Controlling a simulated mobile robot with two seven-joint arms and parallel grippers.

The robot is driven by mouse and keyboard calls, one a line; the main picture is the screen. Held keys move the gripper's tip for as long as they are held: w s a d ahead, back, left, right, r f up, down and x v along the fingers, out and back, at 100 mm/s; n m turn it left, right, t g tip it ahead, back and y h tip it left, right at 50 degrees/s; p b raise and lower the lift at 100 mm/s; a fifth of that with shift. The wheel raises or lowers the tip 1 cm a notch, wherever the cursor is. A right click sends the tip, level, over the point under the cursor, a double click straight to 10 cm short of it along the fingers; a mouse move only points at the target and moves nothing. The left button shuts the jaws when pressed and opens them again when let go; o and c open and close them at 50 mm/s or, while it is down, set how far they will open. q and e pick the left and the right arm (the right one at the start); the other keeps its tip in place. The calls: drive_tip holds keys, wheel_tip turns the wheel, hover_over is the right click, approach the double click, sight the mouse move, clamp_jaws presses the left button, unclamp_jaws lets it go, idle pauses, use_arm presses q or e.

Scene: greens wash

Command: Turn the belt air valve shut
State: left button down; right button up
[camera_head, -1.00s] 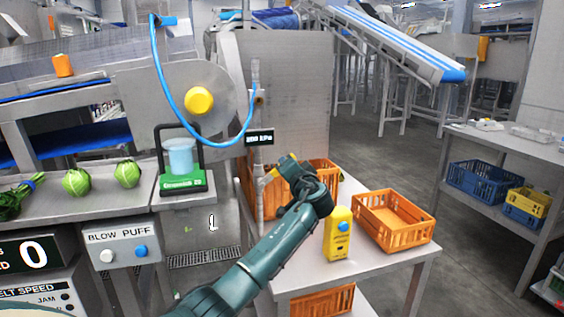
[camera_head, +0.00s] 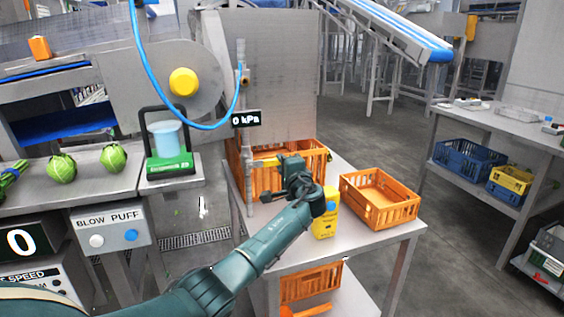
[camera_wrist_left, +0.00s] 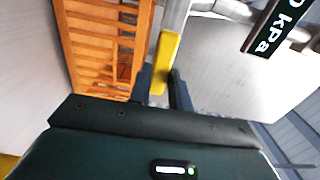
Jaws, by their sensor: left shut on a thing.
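The belt air valve's yellow handle (camera_wrist_left: 165,58) is on the grey vertical pipe (camera_head: 247,150) at the near end of the belt machine. In the head view only a small piece of the handle (camera_head: 266,161) shows, looking close to level, beside my gripper. My left gripper (camera_head: 284,178) is at the handle, and the wrist view shows its two dark fingers (camera_wrist_left: 160,88) on either side of the handle's end, shut on it. The pressure display (camera_head: 246,118) above reads 0 kPa. My right gripper is not in view.
An orange crate (camera_head: 318,160) stands right behind the gripper. A yellow device (camera_head: 325,222) and another orange crate (camera_head: 345,190) are on the same table. A blue hose (camera_head: 147,75) loops down to the pipe. A green scale (camera_head: 170,165) stands left.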

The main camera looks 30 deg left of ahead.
use_arm(q)
drive_tip(key=shift+f, duration=0.2)
idle(0.3)
drive_tip(key=c, duration=1.3)
unclamp_jaws()
drive_tip(key=shift+r, duration=0.1)
drive_tip(key=shift+d, duration=0.15)
drive_tip(key=v, duration=1.3)
drive_tip(key=shift+s, duration=0.1)
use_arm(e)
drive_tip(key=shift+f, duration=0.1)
